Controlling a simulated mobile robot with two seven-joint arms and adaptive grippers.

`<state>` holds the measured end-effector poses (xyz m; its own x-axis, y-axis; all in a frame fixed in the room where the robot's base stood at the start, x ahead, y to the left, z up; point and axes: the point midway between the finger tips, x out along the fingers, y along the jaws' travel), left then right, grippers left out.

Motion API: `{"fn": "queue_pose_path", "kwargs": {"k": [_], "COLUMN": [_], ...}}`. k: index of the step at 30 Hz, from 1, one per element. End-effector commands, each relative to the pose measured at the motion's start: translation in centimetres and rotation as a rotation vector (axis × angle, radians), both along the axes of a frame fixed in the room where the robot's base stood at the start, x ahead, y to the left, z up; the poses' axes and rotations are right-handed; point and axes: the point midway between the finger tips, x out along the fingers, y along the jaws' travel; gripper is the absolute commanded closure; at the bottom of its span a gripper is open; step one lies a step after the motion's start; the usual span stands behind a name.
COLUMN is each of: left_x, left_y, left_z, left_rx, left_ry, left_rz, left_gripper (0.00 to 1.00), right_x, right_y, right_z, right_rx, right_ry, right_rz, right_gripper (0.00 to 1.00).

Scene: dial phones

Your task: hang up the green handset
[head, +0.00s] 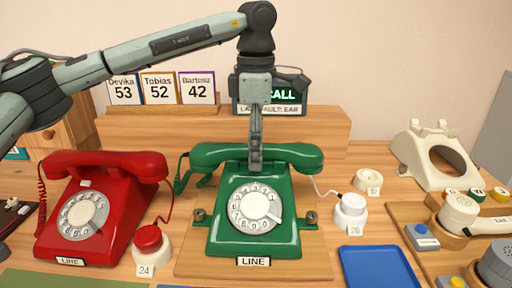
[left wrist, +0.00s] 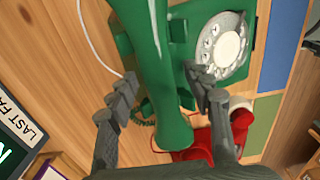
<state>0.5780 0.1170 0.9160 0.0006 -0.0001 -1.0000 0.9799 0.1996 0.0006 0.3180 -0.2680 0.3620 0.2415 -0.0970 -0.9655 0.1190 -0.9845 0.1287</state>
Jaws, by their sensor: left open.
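The green handset (head: 225,153) lies across the top of the green phone (head: 232,240), level and lined up with its cradle. The gripper hides part of its middle, and I cannot tell how fully it sits in the cradle. My left gripper (head: 255,163) points straight down at the handset's middle. In the left wrist view the handset (left wrist: 160,75) runs between the two spread fingers of the left gripper (left wrist: 163,92), with a gap on each side. The phone's dial (left wrist: 222,45) shows beside it. My right gripper is not in view.
A red phone (head: 105,205) with its handset on stands at the left. A white button (head: 350,212) and a blue tray (head: 378,270) are at the right. A cream phone (head: 440,160) stands at the back right. A wooden shelf (head: 325,130) with number cards is behind.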

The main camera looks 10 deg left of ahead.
Motion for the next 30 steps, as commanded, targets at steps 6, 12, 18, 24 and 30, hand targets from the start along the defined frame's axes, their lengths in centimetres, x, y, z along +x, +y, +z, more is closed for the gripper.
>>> {"fn": "queue_pose_path", "kwargs": {"k": [6, 12, 18, 24, 30], "left_x": [0.1, 0.0, 0.0, 0.0, 0.0], "left_y": [-0.1, -0.1, -0.1, 0.0, 0.0], "left_z": [1.3, 5.4, 9.4, 11.6, 12.1], "left_rx": [-0.002, -0.002, -0.001, -0.001, 0.000], "left_ry": [-0.001, -0.004, -0.002, 0.000, 0.000], "left_rz": [0.000, 0.000, 0.000, 0.000, -0.001], "left_gripper": [0.49, 0.49, 0.49, 0.49, 0.49], "right_x": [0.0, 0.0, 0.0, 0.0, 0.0], "right_y": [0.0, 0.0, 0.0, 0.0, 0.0], "right_z": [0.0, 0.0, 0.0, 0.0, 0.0], "right_rx": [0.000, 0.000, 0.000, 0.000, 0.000], "right_ry": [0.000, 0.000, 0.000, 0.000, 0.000], "right_rz": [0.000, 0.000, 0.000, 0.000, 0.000], "right_gripper": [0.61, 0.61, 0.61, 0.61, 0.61]}}
